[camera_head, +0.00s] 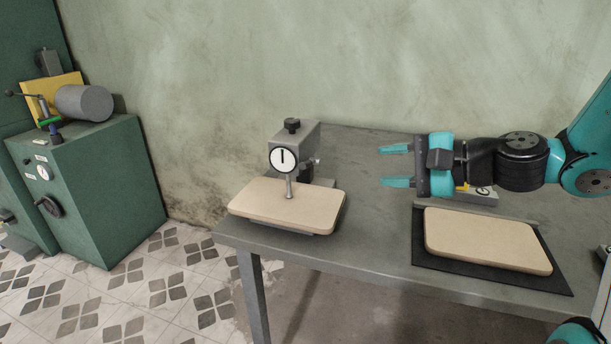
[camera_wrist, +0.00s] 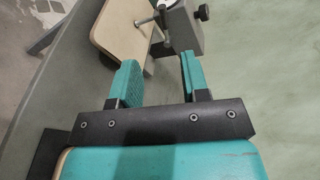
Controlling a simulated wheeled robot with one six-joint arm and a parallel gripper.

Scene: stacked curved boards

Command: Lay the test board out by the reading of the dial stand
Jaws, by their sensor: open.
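The dial stand (camera_head: 294,150) stands at the left end of the table, with a round white dial (camera_head: 283,158) whose dark needle looks upright. A tan board (camera_head: 287,205) lies under its probe, which appears to touch the board's top. A second tan board (camera_head: 487,240) lies on a black mat (camera_head: 421,256) at the right. My gripper (camera_head: 397,165) is open and empty above the table between the two boards, pointing left toward the stand. In the wrist view, the open fingers (camera_wrist: 159,78) point toward the stand (camera_wrist: 185,25) and its board (camera_wrist: 118,30).
A small grey block with a yellow part and a round mark (camera_head: 482,192) sits behind the mat, partly hidden by my gripper. The table (camera_head: 365,235) is bare between the boards. Green machinery (camera_head: 95,185) stands at the far left, and a wall (camera_head: 350,60) rises behind the table.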

